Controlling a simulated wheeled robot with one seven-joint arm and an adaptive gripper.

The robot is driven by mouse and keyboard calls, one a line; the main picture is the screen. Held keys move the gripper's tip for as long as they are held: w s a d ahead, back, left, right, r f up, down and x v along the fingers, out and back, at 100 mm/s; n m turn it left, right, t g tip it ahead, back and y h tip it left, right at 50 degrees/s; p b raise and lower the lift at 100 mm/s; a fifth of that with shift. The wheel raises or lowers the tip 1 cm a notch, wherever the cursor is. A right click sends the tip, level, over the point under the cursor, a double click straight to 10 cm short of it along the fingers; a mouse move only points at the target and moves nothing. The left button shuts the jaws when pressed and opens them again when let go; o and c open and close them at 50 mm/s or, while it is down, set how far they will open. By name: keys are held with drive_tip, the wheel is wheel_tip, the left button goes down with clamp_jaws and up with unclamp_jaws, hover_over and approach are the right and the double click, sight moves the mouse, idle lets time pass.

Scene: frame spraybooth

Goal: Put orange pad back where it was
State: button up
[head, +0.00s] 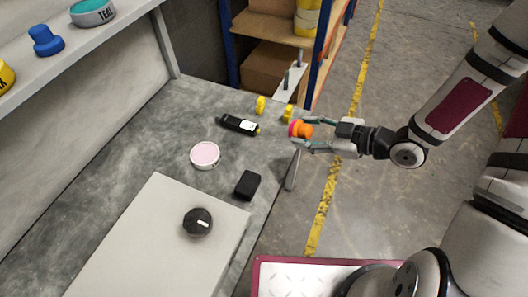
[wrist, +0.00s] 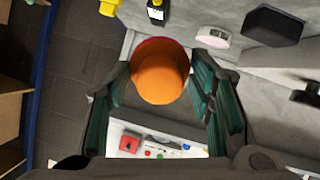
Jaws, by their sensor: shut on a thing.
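The orange pad (head: 304,130) is a rounded orange piece with a pink-red face on its far side. My gripper (head: 308,131) is shut on it and holds it at the right edge of the grey worktop (head: 160,125). In the wrist view the orange pad (wrist: 160,78) sits between my two green-lined fingers (wrist: 160,90), its round orange end toward the camera. Whether it touches the worktop cannot be told.
Near it lie two yellow pieces (head: 261,105), a black bottle (head: 239,125), a pink-topped round tin (head: 205,155) and a black block (head: 248,185). A pale box (head: 150,235) with a black knob (head: 198,222) stands in front. A shelf (head: 110,35) runs at left.

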drive_tip(key=s+a+f+g+h, duration=0.1)
drive_tip(key=a, duration=0.1)
drive_tip(key=s+a+f+g+h+p, duration=0.1)
drive_tip(key=s+a+f+h, duration=0.1)
drive_tip(key=s+a+f+g+h+p, duration=0.1)
drive_tip(key=s+a+h, duration=0.1)
drive_tip(key=shift+s+a+f, duration=0.15)
drive_tip(key=shift+f, duration=0.2)
drive_tip(key=s+h, duration=0.1)
drive_tip(key=s+a+g+h+p, duration=0.1)
drive_tip(key=s, duration=0.1)
drive_tip(key=s+f+h, duration=0.1)
drive_tip(key=shift+s+a+f+m+g+h, duration=0.1)
drive_tip(key=shift+s+a+m+g+h, duration=0.05)
drive_tip(key=shift+m+g+h, duration=0.2)
drive_tip(key=s+g+h+p, duration=0.2)
drive_tip(key=s+h, duration=0.1)
drive_tip(key=s, duration=0.2)
drive_tip(key=w+a, duration=0.1)
drive_tip(key=w, duration=0.4)
drive_tip(key=w+a+p, duration=0.1)
drive_tip(key=w, duration=0.4)
drive_tip(key=w+a, duration=0.1)
drive_tip(key=w, duration=0.4)
drive_tip(key=shift+w+a+f+p, duration=0.2)
drive_tip(key=shift+f+p, duration=0.15)
drive_tip(key=shift+f, duration=0.05)
wheel_tip(320, 180, down, 3)
drive_tip(key=shift+f+b, duration=0.2)
drive_tip(key=shift+b, duration=0.15)
